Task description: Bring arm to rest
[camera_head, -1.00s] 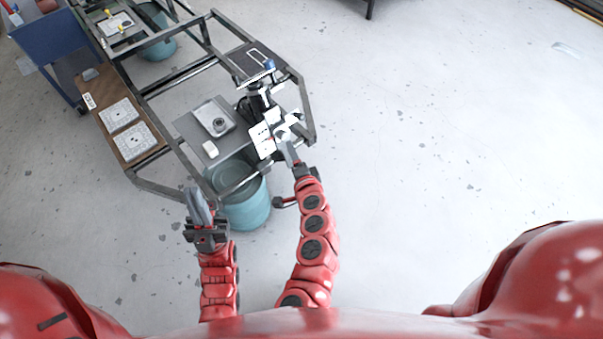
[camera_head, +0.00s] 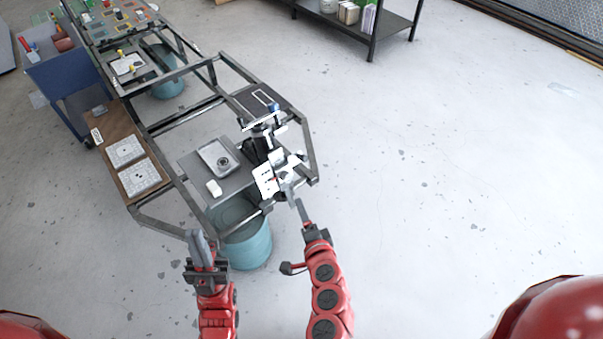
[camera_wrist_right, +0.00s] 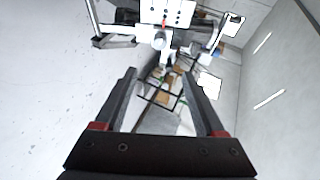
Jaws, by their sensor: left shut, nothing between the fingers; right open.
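In the head view, my left gripper (camera_head: 203,252) points up the picture at the lower left, beside the teal bin, with its fingers together and empty. My right gripper (camera_head: 300,210) is at the end of the red right arm, just below and right of the white and black fixture (camera_head: 275,172) at the frame's corner. In the right wrist view, the right gripper's fingers (camera_wrist_right: 160,95) stand apart with nothing between them. The white fixture plate (camera_wrist_right: 167,12) shows beyond the fingertips in that view, apart from them.
A dark metal frame bench (camera_head: 312,150) holds a grey plate with a metal tray (camera_head: 205,160). A teal bin (camera_head: 255,250) stands under its near corner. A blue cart (camera_head: 65,75) is at the upper left, a dark shelf (camera_head: 395,30) at the top. The floor at right is clear.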

